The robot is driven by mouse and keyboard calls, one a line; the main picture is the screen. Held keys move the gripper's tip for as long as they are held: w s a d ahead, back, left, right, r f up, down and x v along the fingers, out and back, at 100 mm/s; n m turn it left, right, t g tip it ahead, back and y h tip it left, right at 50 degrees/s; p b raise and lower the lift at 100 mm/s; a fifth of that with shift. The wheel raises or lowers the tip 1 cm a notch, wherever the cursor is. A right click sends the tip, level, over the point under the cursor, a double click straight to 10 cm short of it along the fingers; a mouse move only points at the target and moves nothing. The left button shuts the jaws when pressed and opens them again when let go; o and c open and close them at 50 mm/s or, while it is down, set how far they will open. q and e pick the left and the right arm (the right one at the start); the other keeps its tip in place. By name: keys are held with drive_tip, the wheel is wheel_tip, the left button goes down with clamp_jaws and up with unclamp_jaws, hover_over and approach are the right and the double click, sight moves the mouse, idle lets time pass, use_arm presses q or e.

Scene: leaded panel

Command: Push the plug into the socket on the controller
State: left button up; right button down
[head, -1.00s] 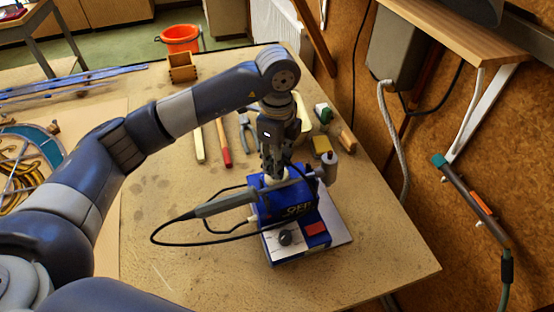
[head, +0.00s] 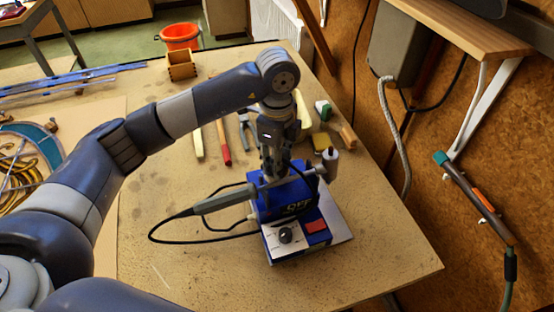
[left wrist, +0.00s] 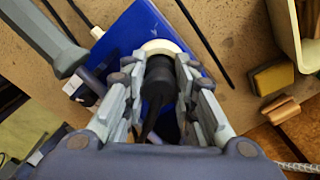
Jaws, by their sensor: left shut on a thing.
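The blue controller (head: 284,206) stands on the table, with a dark knob and a red patch on its front panel. My left gripper (head: 273,176) points down over its back part. In the left wrist view the gripper (left wrist: 160,95) is shut on the black plug (left wrist: 157,82), whose cord trails between the fingers. The plug's far end is at the white ring of the socket (left wrist: 160,46) on the blue housing (left wrist: 150,20). I cannot tell how deep the plug sits. In the head view the gripper hides the plug and most of the socket. My right gripper is not in view.
Pliers (head: 244,130), a red-handled tool (head: 224,145) and a yellow sponge (head: 321,142) lie behind. The table's front is clear.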

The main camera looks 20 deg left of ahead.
use_arm(q)
drive_tip(key=shift+f, duration=0.15)
drive_tip(key=o, duration=1.1)
wheel_tip(320, 180, up, 12)
